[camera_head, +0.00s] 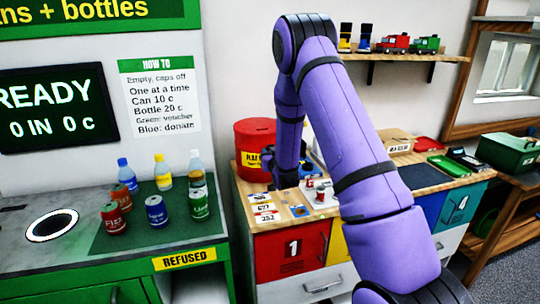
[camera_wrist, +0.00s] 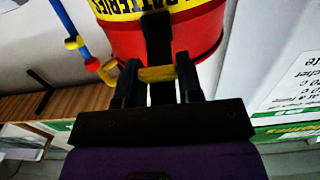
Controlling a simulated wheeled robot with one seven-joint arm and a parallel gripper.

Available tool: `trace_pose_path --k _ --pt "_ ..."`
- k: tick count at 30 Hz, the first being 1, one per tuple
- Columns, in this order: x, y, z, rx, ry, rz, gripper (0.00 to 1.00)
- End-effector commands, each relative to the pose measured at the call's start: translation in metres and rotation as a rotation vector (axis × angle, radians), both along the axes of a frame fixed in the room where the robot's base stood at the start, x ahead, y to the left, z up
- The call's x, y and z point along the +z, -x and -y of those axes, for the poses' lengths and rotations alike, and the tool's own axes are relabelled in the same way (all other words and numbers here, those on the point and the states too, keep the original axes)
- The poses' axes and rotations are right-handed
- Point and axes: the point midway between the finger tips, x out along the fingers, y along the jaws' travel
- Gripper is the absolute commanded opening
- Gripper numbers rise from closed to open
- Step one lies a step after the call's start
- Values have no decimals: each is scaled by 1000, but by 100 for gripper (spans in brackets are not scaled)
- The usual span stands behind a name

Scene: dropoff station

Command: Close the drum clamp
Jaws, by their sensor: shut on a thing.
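The red drum (camera_head: 254,140) with a yellow label stands on the counter, left of my arm. It also shows in the wrist view (camera_wrist: 205,35), with its rim just beyond my fingers. My gripper (camera_wrist: 158,80) is shut on a yellow bar (camera_wrist: 157,74), which looks like part of the drum clamp. A dark upright strip (camera_wrist: 157,35) runs from there across the drum's face. Whether the clamp is open or closed cannot be told. In the head view my forearm and wrist hide the drum's right side and the clamp.
Number cards (camera_head: 264,208) and a small red-and-white item (camera_head: 320,193) lie on the counter near my wrist. Cans and bottles (camera_head: 157,212) stand on the green station at left. In the wrist view, a blue rod (camera_wrist: 62,20) with red and yellow parts is left of the drum.

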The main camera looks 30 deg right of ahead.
Motion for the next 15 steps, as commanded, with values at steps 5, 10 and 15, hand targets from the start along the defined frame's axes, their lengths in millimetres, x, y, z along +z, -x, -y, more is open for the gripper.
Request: trace_pose_path --k 5,10,15 --pt "6 -1 0 0 -20 -68 0" --pt "12 -4 1 1 -53 -183 0" --pt "20 -8 3 0 -93 -325 0"
